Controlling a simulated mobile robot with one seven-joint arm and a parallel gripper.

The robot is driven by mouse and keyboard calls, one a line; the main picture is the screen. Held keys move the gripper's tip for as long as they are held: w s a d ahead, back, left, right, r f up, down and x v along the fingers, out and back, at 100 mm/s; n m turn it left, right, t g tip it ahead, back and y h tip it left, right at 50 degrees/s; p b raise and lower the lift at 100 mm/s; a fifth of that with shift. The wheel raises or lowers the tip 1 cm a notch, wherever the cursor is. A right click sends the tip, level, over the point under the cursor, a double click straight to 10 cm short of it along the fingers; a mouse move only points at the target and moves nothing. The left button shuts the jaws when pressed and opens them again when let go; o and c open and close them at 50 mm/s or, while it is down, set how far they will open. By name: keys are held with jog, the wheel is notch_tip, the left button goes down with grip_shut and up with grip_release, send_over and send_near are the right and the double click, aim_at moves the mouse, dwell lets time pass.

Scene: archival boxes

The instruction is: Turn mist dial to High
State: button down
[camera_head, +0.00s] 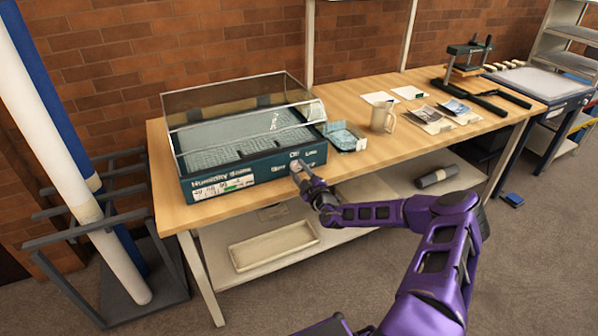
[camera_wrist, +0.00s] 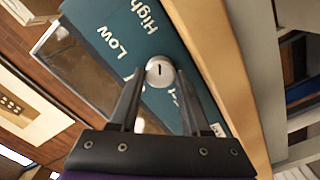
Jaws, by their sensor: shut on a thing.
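The mist dial (camera_wrist: 160,70) is a small pale round knob with a short dark mark on its face, on the teal front panel of the humidity chamber (camera_head: 240,181). In the wrist view the mark runs roughly up and down the picture. The printed words "High" and "Low" show above and to the left of the dial; other lettering is partly hidden by the fingers. My gripper (camera_wrist: 157,80) is shut on the dial, one finger on each side. In the head view my gripper (camera_head: 300,176) is at the panel's right part and hides the dial.
The chamber has a clear lid and stands on a wooden table (camera_head: 345,183). A press (camera_head: 468,62) stands farther right. A pale tray (camera_head: 272,246) lies on the shelf below. Rolls stand at left.

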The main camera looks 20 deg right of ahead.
jog(key=shift+c, duration=1.8)
grip_release()
jog(key=s, duration=1.7)
jog(key=shift+s+d, duration=0.25)
jog(key=shift+d, duration=0.05)
